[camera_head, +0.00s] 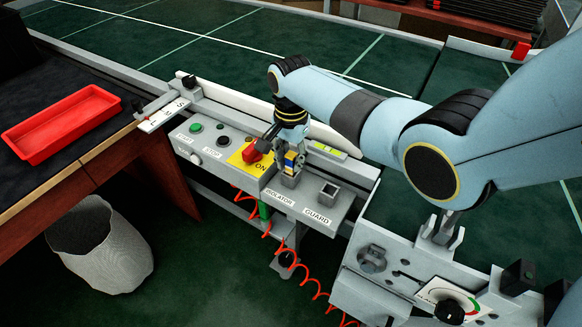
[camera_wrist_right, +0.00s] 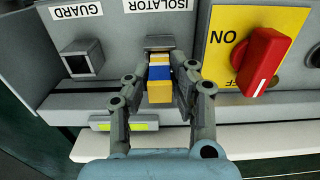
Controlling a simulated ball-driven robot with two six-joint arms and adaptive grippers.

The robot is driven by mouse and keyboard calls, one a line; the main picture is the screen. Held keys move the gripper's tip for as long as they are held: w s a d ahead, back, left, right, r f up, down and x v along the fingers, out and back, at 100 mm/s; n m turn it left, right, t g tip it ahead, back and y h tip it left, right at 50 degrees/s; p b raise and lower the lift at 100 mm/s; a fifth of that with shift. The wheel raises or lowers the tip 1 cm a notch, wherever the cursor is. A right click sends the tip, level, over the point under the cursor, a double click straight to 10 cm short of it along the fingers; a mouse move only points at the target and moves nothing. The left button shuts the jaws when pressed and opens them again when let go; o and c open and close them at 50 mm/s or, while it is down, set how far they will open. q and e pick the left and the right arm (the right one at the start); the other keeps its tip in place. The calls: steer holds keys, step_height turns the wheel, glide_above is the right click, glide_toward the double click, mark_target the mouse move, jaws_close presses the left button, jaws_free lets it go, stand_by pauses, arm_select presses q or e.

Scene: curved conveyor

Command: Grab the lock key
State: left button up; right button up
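The lock key (camera_head: 291,161) is a small block with yellow, blue and white bands. It sits in the grey socket labelled ISOLATOR on the control panel, and it also shows in the right wrist view (camera_wrist_right: 160,82). My right gripper (camera_head: 289,150) is over the isolator socket. In the wrist view its two fingers (camera_wrist_right: 162,75) stand on either side of the key, with gaps visible, so it looks open around the key. Part of the key is hidden by the gripper in the head view. My left gripper is not in view.
A red rotary switch (camera_wrist_right: 266,62) on a yellow plate is close beside the key. An empty square GUARD socket (camera_wrist_right: 82,60) is on the other side. A red tray (camera_head: 62,124) lies on the table at left. The green conveyor (camera_head: 230,45) runs behind the panel.

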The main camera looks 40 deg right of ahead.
jaws_close()
steer(key=shift+r, duration=0.1)
